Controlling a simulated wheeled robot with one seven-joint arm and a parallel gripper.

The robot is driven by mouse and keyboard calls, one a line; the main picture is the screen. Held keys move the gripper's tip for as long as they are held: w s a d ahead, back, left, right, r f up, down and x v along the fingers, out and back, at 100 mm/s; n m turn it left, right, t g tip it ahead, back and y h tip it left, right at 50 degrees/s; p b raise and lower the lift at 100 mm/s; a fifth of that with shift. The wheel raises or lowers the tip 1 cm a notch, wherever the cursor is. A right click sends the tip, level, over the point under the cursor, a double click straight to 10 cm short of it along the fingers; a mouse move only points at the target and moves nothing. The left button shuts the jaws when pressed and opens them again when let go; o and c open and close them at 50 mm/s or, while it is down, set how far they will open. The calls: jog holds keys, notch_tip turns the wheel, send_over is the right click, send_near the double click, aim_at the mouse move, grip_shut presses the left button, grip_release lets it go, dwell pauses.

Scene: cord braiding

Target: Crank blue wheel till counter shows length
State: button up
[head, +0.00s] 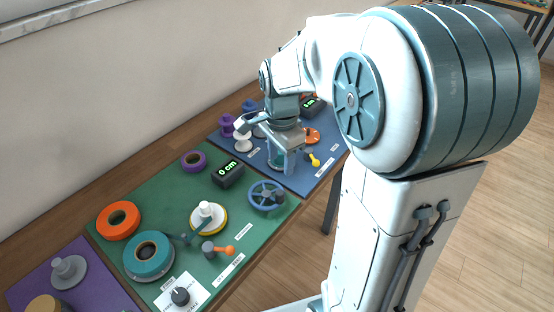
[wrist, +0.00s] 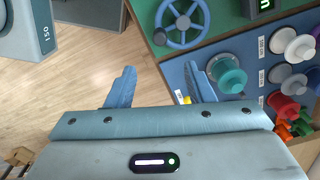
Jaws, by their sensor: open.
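The blue wheel (head: 255,188) is a spoked ring with a dark grey handle knob, at the right edge of the green mat in the head view. It also shows at the top of the wrist view (wrist: 178,43). The black counter (head: 228,173) beside it reads 0 cm in green; its edge shows in the wrist view (wrist: 262,8). My gripper (head: 282,166) is open and empty above the blue mat, beyond the wheel and apart from it. In the wrist view its two fingers (wrist: 160,86) stand apart, with a teal spool behind the right finger.
The green mat (head: 150,197) holds an orange ring, a teal spool, a yellow-rimmed white spool, an orange-knobbed crank and a dial. The blue mat (head: 322,172) holds several spools, a yellow-knobbed crank and another counter (head: 311,104). A purple mat (head: 90,285) lies at lower left.

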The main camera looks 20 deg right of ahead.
aim_at(280, 191)
notch_tip(280, 191, down, 14)
jog(key=shift+r, duration=0.2)
dwell(0.4)
grip_shut()
